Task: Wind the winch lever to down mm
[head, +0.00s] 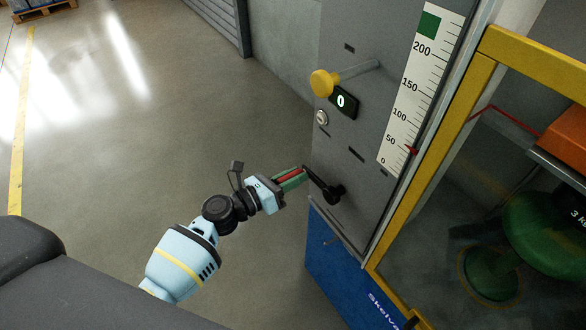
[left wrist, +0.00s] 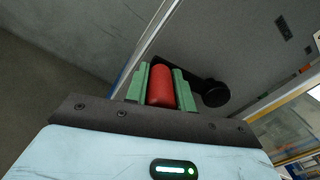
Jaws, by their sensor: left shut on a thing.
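The winch lever is a black crank arm (head: 322,185) on a dark hub at the lower part of the grey cabinet panel. Its red handle (head: 289,176) sticks out to the left. My left gripper (head: 290,178) is shut on this red handle. In the left wrist view the red handle (left wrist: 160,88) lies between the green fingers, with the black hub (left wrist: 213,93) just to the right. A white scale (head: 422,90) has marks from 0 to above 200, with a green block near the top. A small red pointer (head: 411,150) sits near its low end. My right gripper is not in view.
A yellow knob (head: 323,83) on a rod sticks out above a small display (head: 342,102) reading 0. A keyhole (head: 321,118) is below. The floor at the left is clear.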

